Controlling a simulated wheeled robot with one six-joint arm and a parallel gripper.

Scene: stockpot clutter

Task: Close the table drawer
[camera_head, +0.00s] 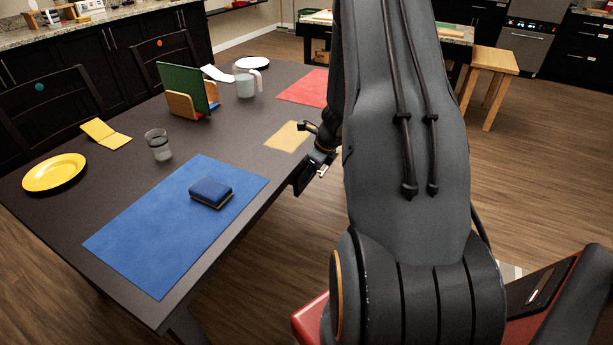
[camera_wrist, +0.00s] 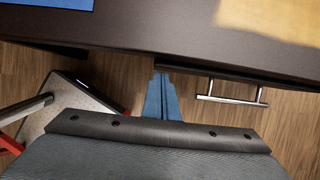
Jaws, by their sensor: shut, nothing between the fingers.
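The dark table (camera_head: 235,120) has a drawer (camera_wrist: 240,72) in its near long side. In the wrist view the drawer front is a dark strip at the table edge, with a silver bar handle (camera_wrist: 232,99) standing out from it. How far the drawer stands out is hard to tell. My gripper (camera_wrist: 161,78) is shut and empty. Its blue fingers point at the left end of the drawer front, left of the handle; contact cannot be told.
On the table are a blue mat (camera_head: 150,240) with a blue book (camera_head: 211,193), a yellow plate (camera_head: 54,173), a glass (camera_head: 158,146), a pitcher (camera_head: 246,82) and a red mat (camera_head: 304,88). A wooden stool (camera_head: 490,67) stands at the back right. Open floor lies right of the table.

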